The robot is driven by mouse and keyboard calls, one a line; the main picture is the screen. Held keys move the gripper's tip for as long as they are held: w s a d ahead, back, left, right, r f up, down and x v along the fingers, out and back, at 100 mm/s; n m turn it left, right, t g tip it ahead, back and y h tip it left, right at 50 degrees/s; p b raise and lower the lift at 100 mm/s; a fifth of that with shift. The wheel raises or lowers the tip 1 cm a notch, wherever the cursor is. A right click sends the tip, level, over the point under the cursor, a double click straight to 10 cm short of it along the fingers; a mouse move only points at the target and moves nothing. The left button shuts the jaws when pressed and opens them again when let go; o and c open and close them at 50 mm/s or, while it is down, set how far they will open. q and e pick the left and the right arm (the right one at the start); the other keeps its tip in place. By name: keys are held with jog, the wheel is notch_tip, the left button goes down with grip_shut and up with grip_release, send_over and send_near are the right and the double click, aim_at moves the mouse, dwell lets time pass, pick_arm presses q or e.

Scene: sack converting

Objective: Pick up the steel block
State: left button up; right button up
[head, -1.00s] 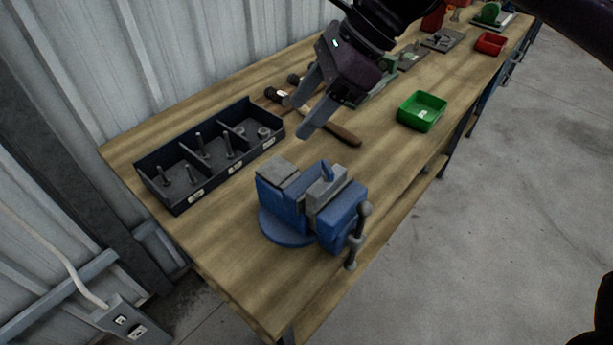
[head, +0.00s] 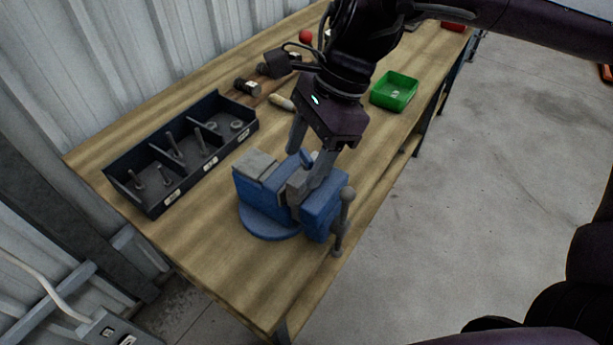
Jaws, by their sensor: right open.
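A blue bench vise (head: 268,215) stands on the wooden workbench, with a flat grey top on its left part. A grey block-like piece (head: 297,187), which looks like the steel block, sits at the vise's jaws. I cannot clearly tell it apart from the jaw itself. My right gripper (head: 304,168) is open over the vise, pointing down, with one finger on each side of the jaw area. The right finger partly hides the grey piece, and I cannot tell whether it touches. My left gripper is not in view.
A dark divided bin (head: 183,189) with bolts and nuts lies left of the vise. Hammers (head: 246,87) and a wooden handle lie behind. A green tray (head: 394,91) stands at the back right. The workbench (head: 215,246) is bare in front of the vise.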

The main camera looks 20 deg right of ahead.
grip_shut()
dwell(0.4)
